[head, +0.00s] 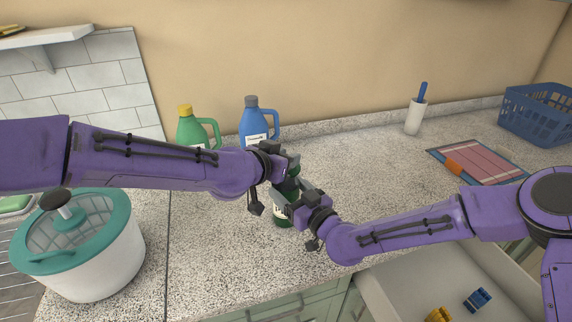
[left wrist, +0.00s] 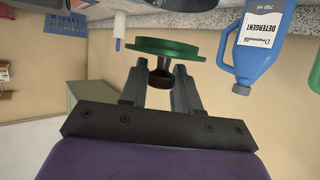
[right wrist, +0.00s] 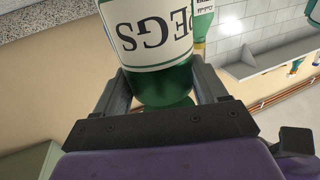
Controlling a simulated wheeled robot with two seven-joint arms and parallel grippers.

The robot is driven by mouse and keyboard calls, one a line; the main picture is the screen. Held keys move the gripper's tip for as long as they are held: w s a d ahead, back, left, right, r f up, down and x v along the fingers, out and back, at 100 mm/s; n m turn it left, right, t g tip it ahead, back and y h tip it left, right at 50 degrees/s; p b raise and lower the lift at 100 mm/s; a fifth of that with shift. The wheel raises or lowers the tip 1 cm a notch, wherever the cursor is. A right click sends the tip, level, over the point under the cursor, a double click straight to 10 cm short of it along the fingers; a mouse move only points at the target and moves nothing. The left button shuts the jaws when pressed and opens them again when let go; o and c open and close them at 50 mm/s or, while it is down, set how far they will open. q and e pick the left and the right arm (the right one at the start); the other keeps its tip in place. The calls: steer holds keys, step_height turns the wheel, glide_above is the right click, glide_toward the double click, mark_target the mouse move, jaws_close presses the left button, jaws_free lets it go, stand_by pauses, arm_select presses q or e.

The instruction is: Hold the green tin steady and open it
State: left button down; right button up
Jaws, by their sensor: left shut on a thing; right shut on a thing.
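The green tin (head: 283,219) stands on the counter near the middle of the head view, partly hidden by my grippers. Its white label reads PEGS upside down in the right wrist view (right wrist: 150,40). My right gripper (right wrist: 165,88) is shut on the tin's green body. My left gripper (left wrist: 160,75), higher up, is shut on the dark knob (left wrist: 160,72) of the round green lid (left wrist: 165,47). In the left wrist view no tin body shows against the lid, so the lid appears apart from the tin; the head view hides the gap.
A green bottle (head: 192,130) and a blue detergent bottle (head: 256,122) stand behind my left arm. A white-and-teal spinner (head: 90,265) is at left. A folded cloth (head: 482,165) and blue basket (head: 540,115) are at right. An open drawer (head: 400,295) is at front right.

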arm_select(q)
step_height(320, 180, up, 2)
steer(key=shift+s, duration=0.1)
steer(key=shift+f, duration=0.1)
arm_select(e)
steer(key=o, duration=1.6)
steer(key=shift+c, duration=0.2)
